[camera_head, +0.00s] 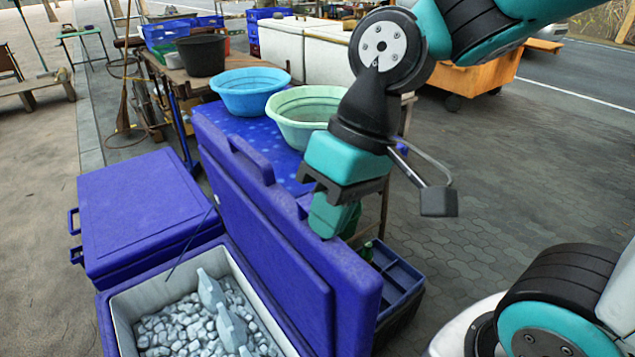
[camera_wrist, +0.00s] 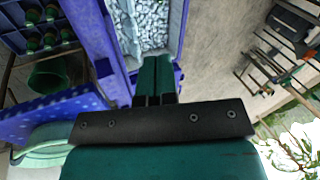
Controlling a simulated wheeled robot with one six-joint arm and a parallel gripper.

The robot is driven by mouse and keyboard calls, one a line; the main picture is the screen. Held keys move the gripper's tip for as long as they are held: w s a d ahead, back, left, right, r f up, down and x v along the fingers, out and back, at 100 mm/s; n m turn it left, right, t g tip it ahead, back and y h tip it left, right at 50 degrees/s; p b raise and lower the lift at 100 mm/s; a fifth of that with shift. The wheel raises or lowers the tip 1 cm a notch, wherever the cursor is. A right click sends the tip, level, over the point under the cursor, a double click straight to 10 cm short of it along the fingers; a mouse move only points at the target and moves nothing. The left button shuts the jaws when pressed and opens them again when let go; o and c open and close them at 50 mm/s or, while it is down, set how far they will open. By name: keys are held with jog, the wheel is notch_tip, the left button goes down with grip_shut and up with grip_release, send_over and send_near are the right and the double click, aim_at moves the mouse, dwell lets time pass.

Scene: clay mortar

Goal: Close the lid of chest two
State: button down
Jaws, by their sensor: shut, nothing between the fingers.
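An open blue chest (camera_head: 110,326) stands at the bottom left of the head view, with pale ice lumps (camera_head: 180,325) and several grey fish (camera_head: 212,292) inside. Its blue lid (camera_head: 265,240) is raised about upright on the chest's right side. No number is readable on it. My teal gripper (camera_head: 328,222) is at the lid's top edge, fingers shut and pointing down, hiding part of that edge. I cannot tell whether they touch it. In the wrist view, the shut fingers (camera_wrist: 155,80) show against the ice-filled chest (camera_wrist: 178,40), with the lid (camera_wrist: 95,40) to their left.
A closed blue chest (camera_head: 140,210) adjoins at the left. Behind the lid stands a blue table (camera_head: 225,130) with a blue basin (camera_head: 250,92) and a green basin (camera_head: 305,110). A blue crate (camera_head: 395,275) with bottles sits right of the lid.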

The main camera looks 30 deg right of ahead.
jog(key=w+d+m+g+y+p, duration=0.1)
jog(key=w+d+m+p, duration=0.25)
jog(key=w+m, duration=0.3)
jog(key=w+d+m+y+p, duration=0.1)
jog(key=w+d+m+p, duration=0.2)
jog(key=w+d+m, duration=0.3)
jog(key=w+d+f+m+y+p, duration=0.2)
jog(key=w+d+f+m+p, duration=0.2)
jog(key=w+d+m, duration=0.4)
jog(key=s+a+f+p, duration=0.4)
jog(key=a+f, duration=0.4)
jog(key=a, duration=0.1)
jog(key=shift+s+a+f, duration=0.25)
jog(key=shift+s, duration=0.05)
jog(key=shift+n, duration=0.25)
